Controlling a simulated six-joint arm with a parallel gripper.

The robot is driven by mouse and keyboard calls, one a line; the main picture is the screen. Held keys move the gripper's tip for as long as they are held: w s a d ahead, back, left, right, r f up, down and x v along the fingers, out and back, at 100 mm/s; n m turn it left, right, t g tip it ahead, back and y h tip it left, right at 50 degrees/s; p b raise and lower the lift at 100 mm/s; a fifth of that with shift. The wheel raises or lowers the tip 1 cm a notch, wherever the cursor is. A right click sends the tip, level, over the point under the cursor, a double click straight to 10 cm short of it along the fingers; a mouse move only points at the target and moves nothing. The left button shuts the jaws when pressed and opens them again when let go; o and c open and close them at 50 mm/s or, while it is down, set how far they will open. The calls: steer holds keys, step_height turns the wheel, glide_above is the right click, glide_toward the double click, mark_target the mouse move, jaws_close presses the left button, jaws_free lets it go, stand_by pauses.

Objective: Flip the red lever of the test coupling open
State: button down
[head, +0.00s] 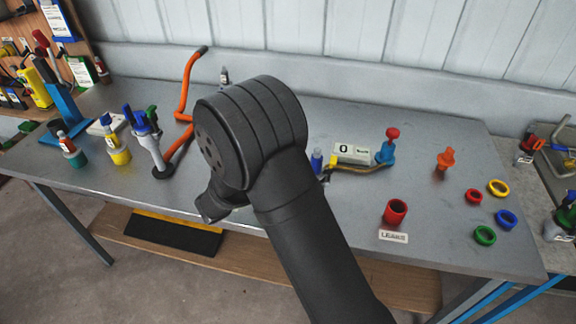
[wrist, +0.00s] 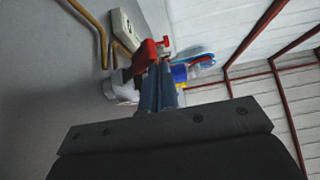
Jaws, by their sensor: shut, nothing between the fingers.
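In the wrist view, a red lever (wrist: 146,57) shows just beyond my fingertips, above a pale round body (wrist: 118,88), which looks like the test coupling. My gripper (wrist: 162,68) is shut and empty, its narrow fingers side by side, overlapping the lever's right part in the picture. I cannot tell whether they touch it. My fingers hide part of the coupling. In the head view my arm covers the gripper and most of this spot; only a blue-topped piece (head: 317,160) shows beside the arm.
A box reading 0 (head: 352,153) stands nearby with a yellow hose (wrist: 97,32). A blue fitting with a red knob (head: 387,148) stands right of it. A red cup (head: 395,212), an orange piece (head: 444,159) and several coloured rings lie farther right. An orange hose (head: 183,90) stands left.

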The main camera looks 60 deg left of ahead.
steer(key=shift+s+a+f, duration=0.3)
steer(key=shift+f, duration=0.2)
steer(key=shift+s+f, duration=0.1)
steer(key=shift+s, duration=0.05)
stand_by(0.3)
steer(key=shift+s, duration=0.15)
steer(key=s+d, duration=0.2)
steer(key=s, duration=1.4)
steer(key=shift+s+r, duration=0.2)
steer(key=shift+s, duration=0.1)
